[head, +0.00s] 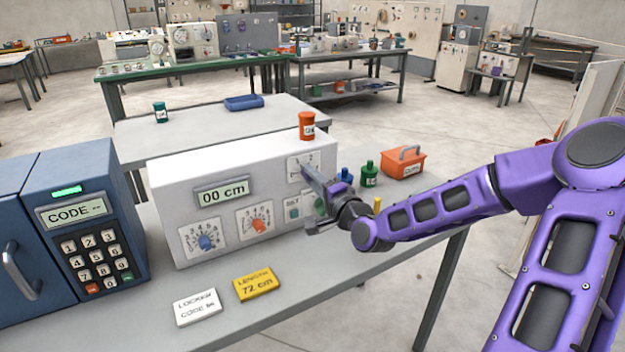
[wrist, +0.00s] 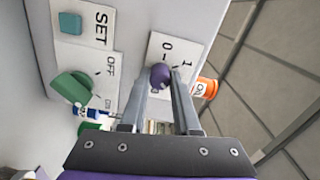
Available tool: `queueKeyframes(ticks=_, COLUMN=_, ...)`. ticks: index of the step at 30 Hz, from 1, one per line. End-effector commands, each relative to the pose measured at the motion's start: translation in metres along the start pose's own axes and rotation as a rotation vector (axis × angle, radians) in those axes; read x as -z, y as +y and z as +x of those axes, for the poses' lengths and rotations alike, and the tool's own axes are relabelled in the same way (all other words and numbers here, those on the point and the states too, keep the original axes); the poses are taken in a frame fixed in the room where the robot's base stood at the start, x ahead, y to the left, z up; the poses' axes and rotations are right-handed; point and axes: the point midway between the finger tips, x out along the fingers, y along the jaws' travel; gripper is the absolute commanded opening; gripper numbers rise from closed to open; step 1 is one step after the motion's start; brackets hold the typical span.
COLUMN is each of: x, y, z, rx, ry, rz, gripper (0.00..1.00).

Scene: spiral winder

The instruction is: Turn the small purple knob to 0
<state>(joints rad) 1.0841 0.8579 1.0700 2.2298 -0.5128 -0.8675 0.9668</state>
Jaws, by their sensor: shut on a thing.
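The small purple knob (wrist: 160,76) sits on a white plate (wrist: 172,50) marked 0 and 1 on the white machine box. My gripper (wrist: 164,84) has its two fingers on either side of the knob and is shut on it. The knob's pointer is hidden, so I cannot tell which mark it faces. In the head view my gripper (head: 308,172) reaches the same plate (head: 298,161) at the upper right of the box front, and hides the knob.
A green knob (wrist: 72,87) and teal SET button (wrist: 70,23) are beside the plate. An orange canister (head: 307,126) stands on top.

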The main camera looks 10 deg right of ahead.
Motion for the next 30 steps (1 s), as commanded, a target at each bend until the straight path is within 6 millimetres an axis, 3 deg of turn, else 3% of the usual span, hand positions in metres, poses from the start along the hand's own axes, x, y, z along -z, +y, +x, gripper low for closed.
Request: queueKeyframes(ticks=30, x=-0.0013, y=-0.0009, z=0.0009, rx=0.006, ry=0.002, rz=-0.97, gripper=0.0)
